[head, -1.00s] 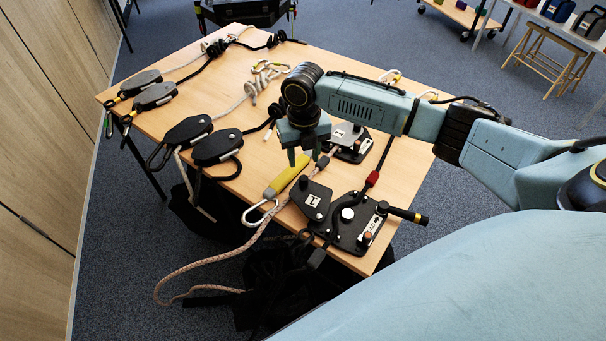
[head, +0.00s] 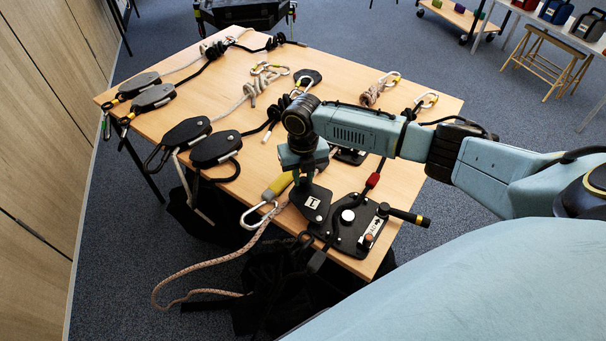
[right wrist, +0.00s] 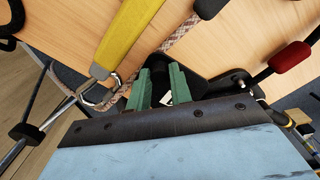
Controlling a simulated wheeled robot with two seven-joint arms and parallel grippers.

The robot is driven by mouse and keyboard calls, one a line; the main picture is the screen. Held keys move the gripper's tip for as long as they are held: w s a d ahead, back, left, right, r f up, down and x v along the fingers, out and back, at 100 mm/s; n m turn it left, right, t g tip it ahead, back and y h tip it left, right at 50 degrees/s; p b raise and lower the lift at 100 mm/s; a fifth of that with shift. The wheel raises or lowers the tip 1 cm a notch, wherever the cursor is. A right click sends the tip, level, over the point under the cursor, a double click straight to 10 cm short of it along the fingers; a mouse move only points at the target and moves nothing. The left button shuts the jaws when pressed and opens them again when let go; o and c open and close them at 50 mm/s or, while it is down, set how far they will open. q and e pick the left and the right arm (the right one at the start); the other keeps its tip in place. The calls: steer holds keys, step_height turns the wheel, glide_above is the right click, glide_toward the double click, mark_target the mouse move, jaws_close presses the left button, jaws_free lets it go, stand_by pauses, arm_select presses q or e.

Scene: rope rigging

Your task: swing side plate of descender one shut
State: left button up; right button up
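Descender one (head: 350,228) lies at the table's front edge, a black device with a rope through it and a handle pointing right. Its side plate (head: 313,204), marked with a white "1" label, is swung out to the left, so the round pulley and rope show. My right gripper (head: 303,178) is low at the far end of the side plate and hides the plate's knob in the head view. In the right wrist view its two green fingers (right wrist: 160,90) are apart, over the black side plate (right wrist: 190,65); I cannot tell whether they touch it. My left gripper is out of view.
A yellow-sleeved carabiner (head: 278,186) lies just left of the side plate, with rope looping off the table. A red sleeve (head: 372,181) sits on the rope behind. Another descender (head: 352,155) is partly hidden by my arm. Several black pulleys (head: 215,148) lie left.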

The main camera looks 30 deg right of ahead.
jaws_close()
